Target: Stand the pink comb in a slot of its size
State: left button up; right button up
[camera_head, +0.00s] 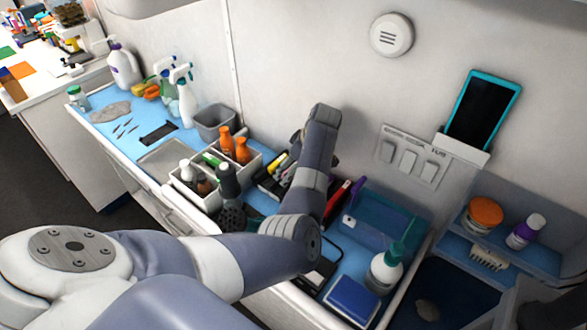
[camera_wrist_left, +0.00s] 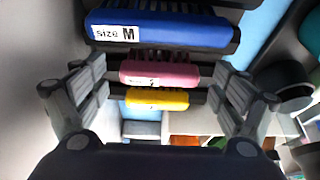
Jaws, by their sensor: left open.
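In the left wrist view, the pink comb (camera_wrist_left: 160,74) has a white label too blurred to read. It sits in line between a blue comb marked size M (camera_wrist_left: 160,30) and a yellow comb (camera_wrist_left: 157,98), with dark rack parts between them. My left gripper (camera_wrist_left: 158,102) is open, its fingers to the left and right of the pink and yellow combs, with no clear contact. In the head view, my left arm hides most of the dark rack (camera_head: 268,188), and the gripper shows only in part. The pink comb is not clear there. My right gripper is not in view.
A white caddy with orange bottles (camera_head: 235,147) stands left of the rack. A teal pump bottle (camera_head: 385,270) and a blue box (camera_head: 352,299) stand to the right.

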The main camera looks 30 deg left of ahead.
pick_arm(q)
jog(key=b+v, duration=0.2)
jog(key=v, duration=0.9)
jog(key=shift+r, duration=0.3)
jog(key=shift+d, duration=0.1)
